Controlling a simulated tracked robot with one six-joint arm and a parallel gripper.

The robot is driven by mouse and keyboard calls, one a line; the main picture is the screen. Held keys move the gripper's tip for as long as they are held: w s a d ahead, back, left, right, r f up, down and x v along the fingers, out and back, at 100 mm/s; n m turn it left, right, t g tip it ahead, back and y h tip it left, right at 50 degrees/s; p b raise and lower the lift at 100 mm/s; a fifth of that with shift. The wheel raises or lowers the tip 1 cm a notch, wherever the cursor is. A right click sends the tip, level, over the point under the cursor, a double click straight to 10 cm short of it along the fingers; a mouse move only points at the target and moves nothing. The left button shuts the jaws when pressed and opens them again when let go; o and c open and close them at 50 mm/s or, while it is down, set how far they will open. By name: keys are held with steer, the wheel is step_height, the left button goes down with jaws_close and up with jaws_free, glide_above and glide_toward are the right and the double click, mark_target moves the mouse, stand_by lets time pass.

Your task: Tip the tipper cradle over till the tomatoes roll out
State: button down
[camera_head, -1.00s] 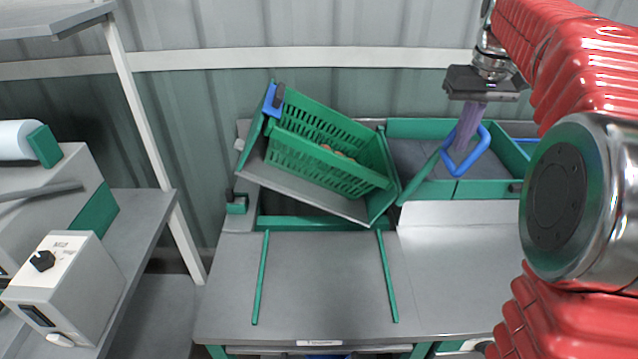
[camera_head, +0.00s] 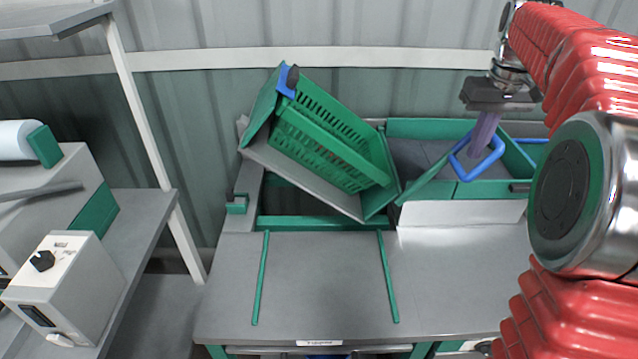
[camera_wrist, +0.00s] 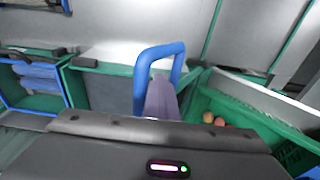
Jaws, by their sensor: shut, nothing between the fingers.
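The tipper cradle (camera_head: 300,181) is steeply tilted, its left side high and its right side low beside the green-walled bin (camera_head: 440,128). A green slatted crate (camera_head: 325,140) sits tilted in the cradle, with a blue clamp (camera_head: 287,82) at its upper left. Two or so tomatoes (camera_wrist: 213,119) show inside the crate in the wrist view; they are hidden in the head view. A blue loop handle (camera_head: 498,153) joins a green lever at the cradle's right. My gripper (camera_head: 481,145) is shut, its purple fingers inside or against the loop; the exact contact is unclear.
The grey bench top (camera_head: 320,280) in front is clear between two green rails. A grey control box (camera_head: 62,285) with a black knob stands on the left bench. A white shelf post (camera_head: 140,130) rises left of the cradle. The corrugated wall is close behind.

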steer(key=shift+d, duration=0.1)
steer(key=shift+d+f, duration=1.4)
steer(key=shift+d, duration=0.3)
steer(key=shift+d+f, duration=1.45)
steer(key=shift+f, duration=0.15)
steer(key=shift+d+f, duration=0.65)
steer(key=shift+f, duration=0.3)
steer(key=shift+d+f, duration=0.6)
steer(key=shift+f, duration=0.3)
steer(key=shift+r, duration=0.15)
